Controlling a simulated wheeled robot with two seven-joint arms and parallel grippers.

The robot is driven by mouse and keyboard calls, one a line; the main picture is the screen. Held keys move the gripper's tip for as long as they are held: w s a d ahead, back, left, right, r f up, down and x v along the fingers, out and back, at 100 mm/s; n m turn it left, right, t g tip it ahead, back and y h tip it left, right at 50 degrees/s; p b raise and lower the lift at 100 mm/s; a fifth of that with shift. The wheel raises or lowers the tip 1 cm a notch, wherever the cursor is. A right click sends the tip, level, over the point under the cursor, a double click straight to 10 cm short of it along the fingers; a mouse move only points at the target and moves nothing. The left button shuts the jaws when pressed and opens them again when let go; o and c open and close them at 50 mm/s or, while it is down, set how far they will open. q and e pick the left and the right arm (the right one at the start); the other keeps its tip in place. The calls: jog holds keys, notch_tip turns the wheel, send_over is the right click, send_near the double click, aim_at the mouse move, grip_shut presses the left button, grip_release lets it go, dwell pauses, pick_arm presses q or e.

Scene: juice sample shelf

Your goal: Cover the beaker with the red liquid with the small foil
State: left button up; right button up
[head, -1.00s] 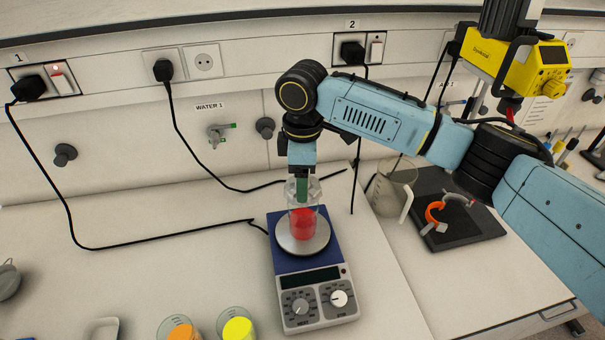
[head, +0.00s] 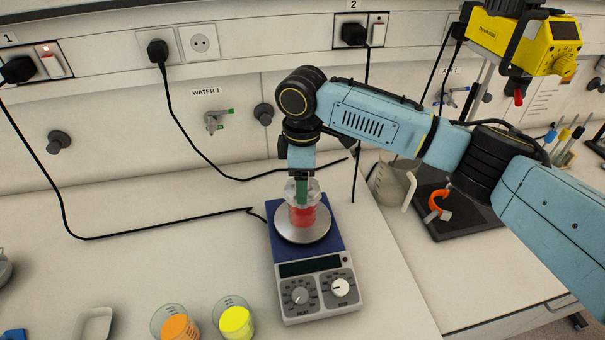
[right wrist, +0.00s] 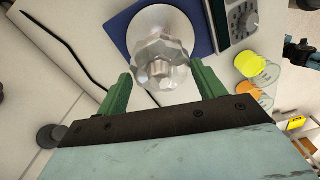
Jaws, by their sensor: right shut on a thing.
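The beaker with red liquid (head: 302,216) stands upright on the round plate of the hotplate (head: 284,245). The small foil (head: 316,188), crinkled and silvery, sits at the beaker's mouth; it also shows in the right wrist view (right wrist: 160,52), hiding the beaker below. My right gripper (head: 302,198) points down from above. Its green fingers (right wrist: 160,76) are shut on the foil, one on either side. I cannot tell whether the foil rests fully on the rim. My left gripper is not in view.
Beakers with orange liquid (head: 180,326) and yellow liquid (head: 236,322) stand front left of the hotplate, by a small tray (head: 95,324). A black cable (head: 150,235) crosses the bench.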

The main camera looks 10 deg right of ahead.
jog(key=o, duration=1)
jog(key=shift+r, duration=0.15)
